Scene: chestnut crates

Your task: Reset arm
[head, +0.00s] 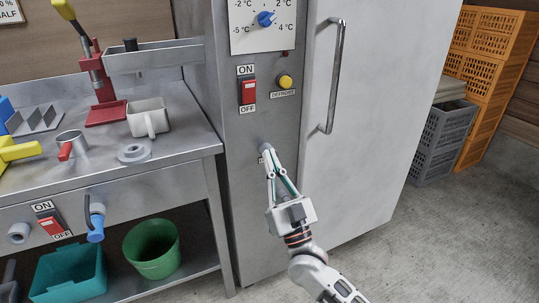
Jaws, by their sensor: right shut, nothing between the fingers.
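My right gripper (267,152) reaches up from the bottom right to the grey control column (232,180) beside the large metal door. Its fingers are shut with nothing between them. The fingertips are at a small part on the column, below the red ON/OFF switch (248,91) and the yellow button (285,81). I cannot tell whether they touch it, because the fingertips cover most of that part. My left gripper is not in view.
A steel bench (176,152) with a mug (148,117), a red-based press (106,112) and other tools stands left. A green bucket (152,262) and teal bin (62,283) sit below. The door handle (336,75) sticks out. Crates (441,130) stand right; floor there is clear.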

